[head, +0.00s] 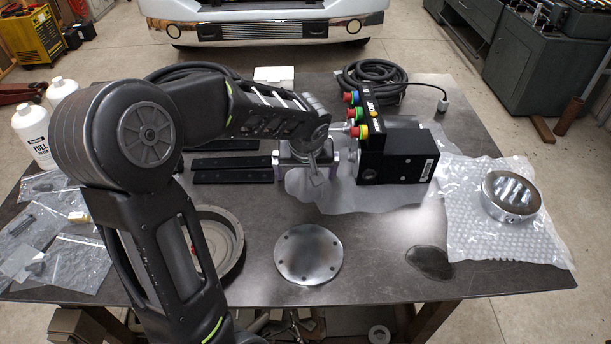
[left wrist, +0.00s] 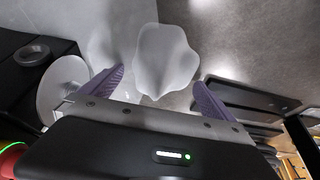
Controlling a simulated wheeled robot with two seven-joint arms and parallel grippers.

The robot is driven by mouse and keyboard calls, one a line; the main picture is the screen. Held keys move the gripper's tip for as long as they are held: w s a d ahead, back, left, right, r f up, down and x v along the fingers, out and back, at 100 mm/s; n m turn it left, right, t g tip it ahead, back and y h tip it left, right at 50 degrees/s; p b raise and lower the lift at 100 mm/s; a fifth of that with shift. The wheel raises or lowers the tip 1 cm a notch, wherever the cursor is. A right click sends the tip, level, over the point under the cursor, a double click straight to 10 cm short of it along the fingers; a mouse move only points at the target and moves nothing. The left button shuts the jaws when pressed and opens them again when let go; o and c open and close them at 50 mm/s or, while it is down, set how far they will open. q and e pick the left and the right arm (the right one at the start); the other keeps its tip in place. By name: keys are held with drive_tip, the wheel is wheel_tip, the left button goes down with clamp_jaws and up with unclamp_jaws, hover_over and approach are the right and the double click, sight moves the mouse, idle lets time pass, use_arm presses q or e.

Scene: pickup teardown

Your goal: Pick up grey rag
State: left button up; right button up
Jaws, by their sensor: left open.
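In the head view a small part of the rag (head: 317,178) shows below my left gripper (head: 306,166). My left gripper also shows in the left wrist view (left wrist: 158,80), with its two purple pads spread wide. It is open, and the rag is not clamped. I cannot tell how far above the table the fingertips are. My right gripper is not in view.
A black box (head: 398,165) with coloured buttons stands close to the right of my gripper on a grey sheet (head: 298,190). Dark bars (head: 232,177) lie to the left. A round metal plate (head: 308,254) lies in front. Bubble wrap (head: 465,225) holds a metal dome (head: 511,194) at right.

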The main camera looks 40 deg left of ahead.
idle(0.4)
use_arm(q)
drive_tip(key=c, duration=1.4)
wheel_tip(320, 180, up, 10)
drive_tip(key=shift+r+b, duration=0.1)
drive_tip(key=shift+b, duration=0.35)
